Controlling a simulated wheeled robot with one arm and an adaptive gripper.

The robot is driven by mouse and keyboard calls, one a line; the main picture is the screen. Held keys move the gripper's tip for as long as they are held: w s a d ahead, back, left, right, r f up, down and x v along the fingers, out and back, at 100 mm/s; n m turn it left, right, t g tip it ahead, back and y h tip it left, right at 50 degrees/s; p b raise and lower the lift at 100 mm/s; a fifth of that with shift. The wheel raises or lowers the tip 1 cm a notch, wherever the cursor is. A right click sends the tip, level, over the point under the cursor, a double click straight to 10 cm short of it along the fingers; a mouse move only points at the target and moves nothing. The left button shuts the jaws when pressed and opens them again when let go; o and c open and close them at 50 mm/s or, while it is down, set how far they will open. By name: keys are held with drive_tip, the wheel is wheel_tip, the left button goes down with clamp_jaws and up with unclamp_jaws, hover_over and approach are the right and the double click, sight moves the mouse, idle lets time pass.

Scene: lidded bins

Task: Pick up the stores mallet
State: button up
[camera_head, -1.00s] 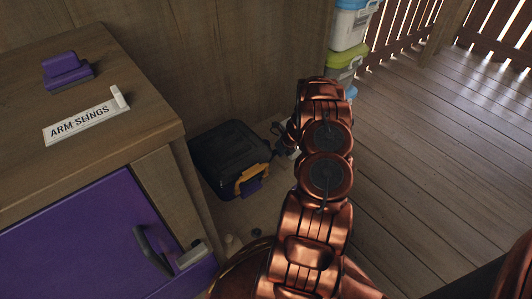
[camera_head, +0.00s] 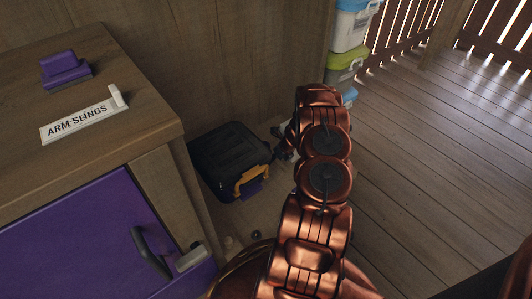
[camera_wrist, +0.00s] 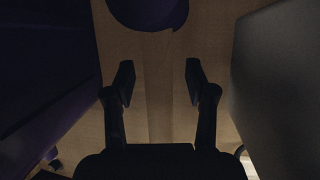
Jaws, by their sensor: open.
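I cannot make out a stores mallet for certain in either view. A dark purple rounded thing (camera_wrist: 148,10) is cut off by the top edge of the wrist view, and I cannot tell what it is. My gripper (camera_wrist: 159,80) is open. Its two dark fingers stand apart with only a pale wooden surface seen between them, and the rounded thing lies beyond their tips. In the head view my arm hides most of the gripper; a dark part of it shows just right of the black lidded bin (camera_head: 228,155).
The bin has a yellow latch (camera_head: 252,180). A wooden cabinet with a purple door (camera_head: 90,245) stands at left, bearing an ARM SLINGS sign (camera_head: 82,121) and a purple block (camera_head: 65,70). Stacked containers (camera_head: 348,65) stand behind. The plank floor at right is clear.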

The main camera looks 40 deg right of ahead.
clamp_jaws()
idle(0.5)
